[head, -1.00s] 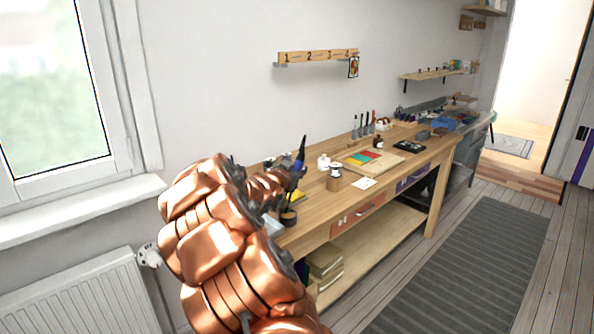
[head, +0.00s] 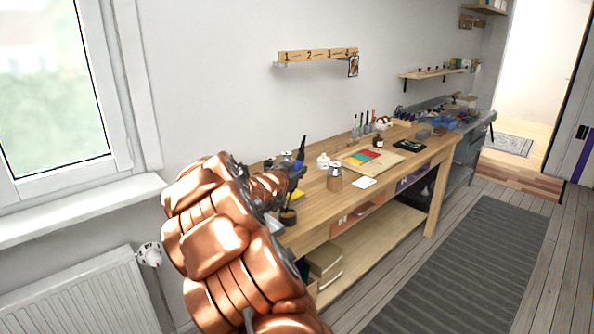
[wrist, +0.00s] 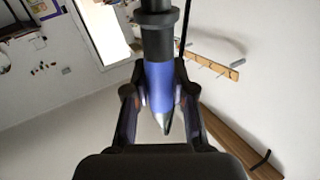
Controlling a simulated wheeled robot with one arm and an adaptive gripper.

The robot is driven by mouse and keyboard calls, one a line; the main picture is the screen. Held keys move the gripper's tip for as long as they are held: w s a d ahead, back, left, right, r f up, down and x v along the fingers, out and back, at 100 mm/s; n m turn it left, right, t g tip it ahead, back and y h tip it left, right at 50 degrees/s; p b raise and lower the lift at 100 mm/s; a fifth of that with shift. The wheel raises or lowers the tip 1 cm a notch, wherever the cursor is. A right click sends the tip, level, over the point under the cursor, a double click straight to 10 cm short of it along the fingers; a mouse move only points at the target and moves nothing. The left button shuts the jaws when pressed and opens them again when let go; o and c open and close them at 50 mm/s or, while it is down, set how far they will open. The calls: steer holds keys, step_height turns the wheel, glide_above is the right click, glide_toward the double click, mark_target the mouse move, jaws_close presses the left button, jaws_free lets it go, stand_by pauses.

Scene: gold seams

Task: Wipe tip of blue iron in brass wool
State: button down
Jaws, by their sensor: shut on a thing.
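The blue iron is between the fingers of my gripper (wrist: 160,92), which is shut on it. In the wrist view the iron (wrist: 159,82) shows a black upper part, a blue body and a pale metal cone. In the head view my gripper (head: 293,172) is over the near left end of the bench, with a dark upright part of the iron (head: 302,147) above it. A small dark round pot (head: 288,217) stands on the bench just below my gripper. Whether it holds the brass wool is too small to tell.
The wooden bench (head: 318,205) runs away to the right along the wall. A numbered rail (head: 318,55) hangs above.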

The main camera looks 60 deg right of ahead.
steer(key=shift+f, duration=0.55)
stand_by(1.9)
steer(key=shift+d, duration=0.1)
steer(key=shift+s+d, duration=0.2)
steer(key=shift+d, duration=0.4)
steer(key=shift+s+d+p, duration=0.15)
steer(key=shift+d+p, duration=0.15)
steer(key=shift+d, duration=0.2)
steer(key=shift+s+d, duration=0.1)
steer(key=shift+d, duration=0.25)
